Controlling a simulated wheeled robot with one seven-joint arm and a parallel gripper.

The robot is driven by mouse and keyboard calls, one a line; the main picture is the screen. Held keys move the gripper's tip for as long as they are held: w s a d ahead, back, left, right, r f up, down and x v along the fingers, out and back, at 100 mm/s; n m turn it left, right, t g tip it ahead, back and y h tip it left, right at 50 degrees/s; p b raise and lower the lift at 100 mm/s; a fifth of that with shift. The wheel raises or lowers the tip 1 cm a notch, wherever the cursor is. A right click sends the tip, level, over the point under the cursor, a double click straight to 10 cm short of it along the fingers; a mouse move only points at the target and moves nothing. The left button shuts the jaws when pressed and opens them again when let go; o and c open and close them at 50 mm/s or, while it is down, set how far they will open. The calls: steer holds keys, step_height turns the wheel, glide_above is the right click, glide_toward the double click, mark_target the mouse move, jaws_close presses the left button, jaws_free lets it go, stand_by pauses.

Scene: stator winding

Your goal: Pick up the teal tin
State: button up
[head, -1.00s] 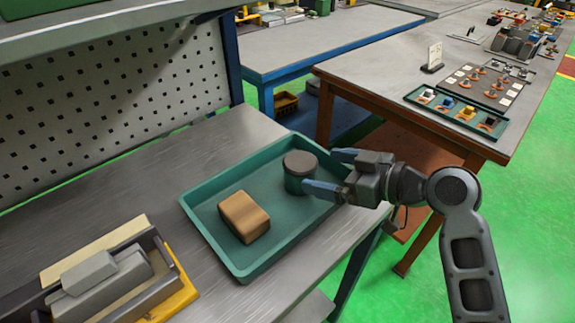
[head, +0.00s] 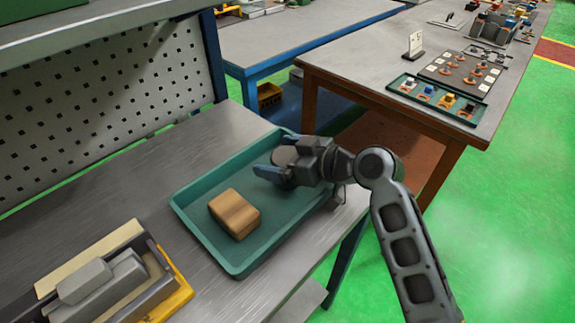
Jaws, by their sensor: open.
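The teal tin (head: 284,156) stands in the far right part of the teal tray (head: 205,244). Only part of its dark grey-brown lid shows; my gripper hides most of its body. My gripper (head: 274,160) reaches in from the right, with its blue fingers open at the tin. One finger shows in front of the tin, and the far finger is mostly hidden. I cannot tell whether the fingers touch the tin.
A tan wooden block (head: 234,214) lies in the tray, left of and nearer than the tin. A yellow-edged box with grey parts (head: 118,285) stands at the lower left. A perforated panel (head: 110,105) closes the bench's back. Another table (head: 385,75) stands at the right.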

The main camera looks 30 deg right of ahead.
steer(key=c, duration=1.2)
steer(key=shift+c, duration=0.2)
steer(key=shift+r, duration=0.15)
